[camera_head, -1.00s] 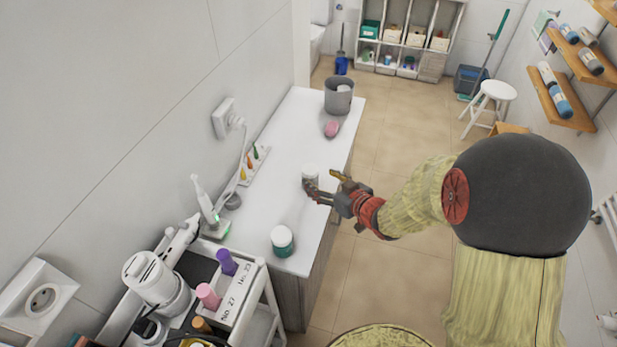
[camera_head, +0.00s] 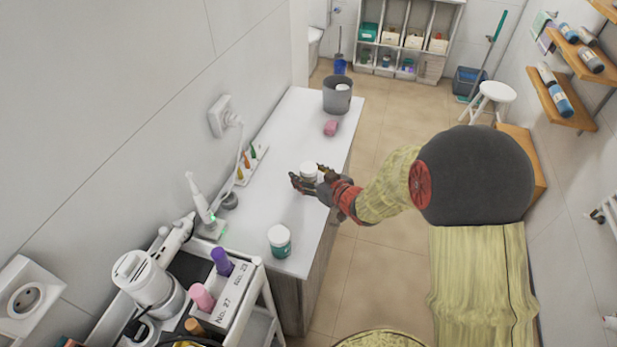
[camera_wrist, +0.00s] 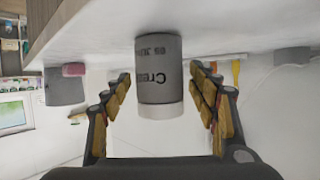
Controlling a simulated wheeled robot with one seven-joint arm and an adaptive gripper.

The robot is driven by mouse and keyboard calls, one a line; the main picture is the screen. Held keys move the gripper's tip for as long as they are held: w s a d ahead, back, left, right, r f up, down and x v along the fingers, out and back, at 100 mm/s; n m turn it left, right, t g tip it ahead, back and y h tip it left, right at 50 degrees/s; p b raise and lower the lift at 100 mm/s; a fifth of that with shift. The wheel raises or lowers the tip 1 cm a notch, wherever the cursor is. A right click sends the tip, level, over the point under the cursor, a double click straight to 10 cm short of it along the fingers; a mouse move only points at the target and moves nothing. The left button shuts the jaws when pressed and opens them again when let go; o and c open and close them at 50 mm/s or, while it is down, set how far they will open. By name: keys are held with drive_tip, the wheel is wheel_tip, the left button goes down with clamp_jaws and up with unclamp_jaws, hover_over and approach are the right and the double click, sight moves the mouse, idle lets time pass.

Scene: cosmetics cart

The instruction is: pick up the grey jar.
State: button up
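The grey jar (camera_head: 309,171) with a white lid stands on the white counter (camera_head: 290,120), near the middle. In the wrist view, which looks upside down, the jar (camera_wrist: 158,70) shows dark lettering on its grey side, with its lid pointing down in the picture. My gripper (camera_head: 307,175) is open around the jar, one finger on each side. In the wrist view my gripper (camera_wrist: 160,76) shows a narrow gap between each finger and the jar. The jar still rests on the counter.
A green jar with a white lid (camera_head: 279,241) stands nearer on the counter. A pink item (camera_head: 331,128) and a grey bin (camera_head: 337,95) are at the far end. A tray with colourful brushes (camera_head: 250,163) lies by the wall. A cart (camera_head: 262,278) adjoins the near end.

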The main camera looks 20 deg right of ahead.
drive_tip(key=c, duration=1.2)
